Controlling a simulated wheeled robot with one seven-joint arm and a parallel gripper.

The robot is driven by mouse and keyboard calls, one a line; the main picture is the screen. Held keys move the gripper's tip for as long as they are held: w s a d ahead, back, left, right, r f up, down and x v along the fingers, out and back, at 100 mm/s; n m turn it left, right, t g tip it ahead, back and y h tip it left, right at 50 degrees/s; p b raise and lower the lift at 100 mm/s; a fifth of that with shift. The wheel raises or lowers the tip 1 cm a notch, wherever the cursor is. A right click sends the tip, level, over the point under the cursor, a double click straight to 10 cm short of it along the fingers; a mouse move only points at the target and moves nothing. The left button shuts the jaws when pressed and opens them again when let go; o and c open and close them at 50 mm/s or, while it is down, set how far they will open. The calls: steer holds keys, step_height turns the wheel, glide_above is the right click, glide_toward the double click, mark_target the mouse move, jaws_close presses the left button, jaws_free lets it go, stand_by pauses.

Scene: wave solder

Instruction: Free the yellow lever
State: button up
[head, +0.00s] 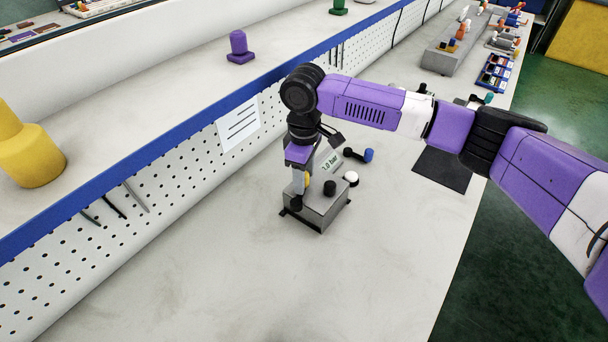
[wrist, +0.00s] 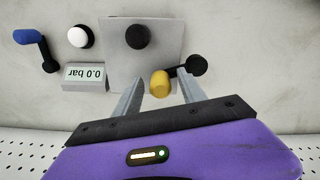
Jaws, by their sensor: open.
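The yellow lever has a yellow handle (wrist: 160,83) joined by a short dark link to a black round pivot (wrist: 197,65) at the edge of a grey box (wrist: 165,40). In the head view a little of the yellow handle (head: 308,180) shows beside my gripper (head: 298,188). In the wrist view my gripper (wrist: 160,80) is open, with its two grey fingers on either side of the handle. The right finger is close to the link and pivot; I cannot tell whether they touch. No grip on the handle shows.
A black knob (wrist: 138,37) stands on the grey box. A white button (wrist: 80,37), a blue-handled lever (wrist: 27,36) and a pressure display (wrist: 86,76) are beside it. A perforated panel (head: 110,215) runs along the left. The near bench (head: 360,270) is clear.

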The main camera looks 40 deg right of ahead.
jaws_close()
stand_by(1.4)
